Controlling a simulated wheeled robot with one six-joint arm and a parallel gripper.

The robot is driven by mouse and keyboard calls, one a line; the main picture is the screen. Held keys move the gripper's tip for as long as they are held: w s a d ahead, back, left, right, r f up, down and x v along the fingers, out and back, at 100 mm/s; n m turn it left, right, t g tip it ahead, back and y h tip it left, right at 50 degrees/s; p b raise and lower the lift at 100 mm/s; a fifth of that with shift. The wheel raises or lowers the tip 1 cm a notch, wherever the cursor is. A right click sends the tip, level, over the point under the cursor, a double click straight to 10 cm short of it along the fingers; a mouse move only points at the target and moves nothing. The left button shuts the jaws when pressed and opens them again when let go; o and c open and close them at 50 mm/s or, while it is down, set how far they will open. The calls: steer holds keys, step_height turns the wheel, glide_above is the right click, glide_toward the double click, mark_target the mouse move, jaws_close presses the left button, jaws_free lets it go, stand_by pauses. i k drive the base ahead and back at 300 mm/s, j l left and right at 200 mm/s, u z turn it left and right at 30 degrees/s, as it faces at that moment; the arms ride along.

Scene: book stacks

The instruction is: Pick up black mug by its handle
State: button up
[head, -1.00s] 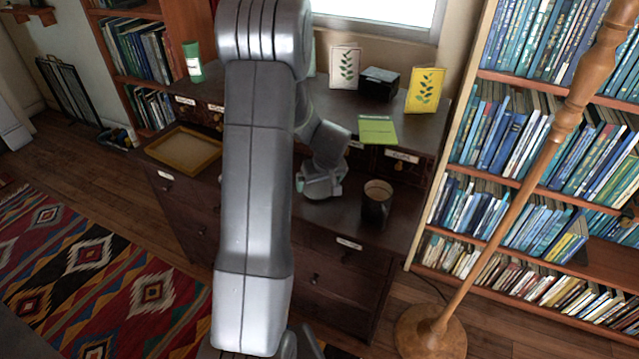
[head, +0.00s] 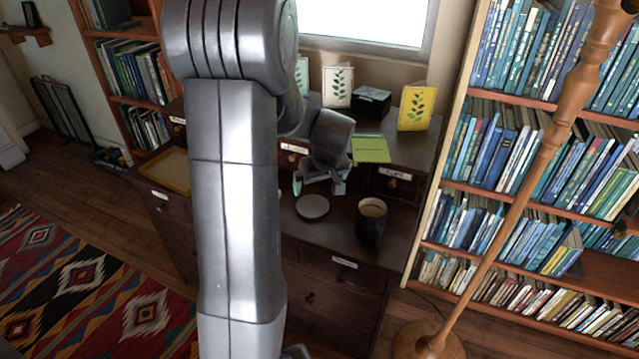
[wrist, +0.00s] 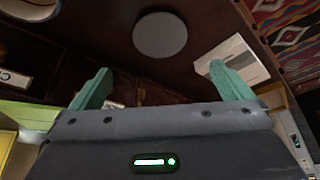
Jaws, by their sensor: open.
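The black mug (head: 370,224) stands upright on the dark desk, right of and nearer than my gripper in the head view. Its inside looks light brown, and I cannot make out its handle. In the wrist view a round rim (wrist: 30,10), likely the mug's, is cut off at the top left corner. My gripper (head: 318,188) is over the desk, behind and left of the mug and apart from it. In the wrist view my gripper (wrist: 160,72) has its two green fingers wide apart with nothing between them.
A flat grey disc (head: 313,207) lies on the desk left of the mug. A green notepad (head: 371,149), a black box (head: 372,101) and leaf-print cards (head: 416,108) are on the raised back shelf. A wooden pole lamp (head: 520,190) stands right of the desk.

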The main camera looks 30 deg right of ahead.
mark_target(373, 213)
steer(key=z, duration=1.65)
steer(key=k+j+z, duration=0.1)
steer(key=j+z, duration=0.15)
steer(key=z, duration=0.15)
steer(key=k+j+z, duration=0.15)
steer(key=z, duration=0.2)
steer(key=k+j+z, duration=0.2)
steer(key=z, duration=0.2)
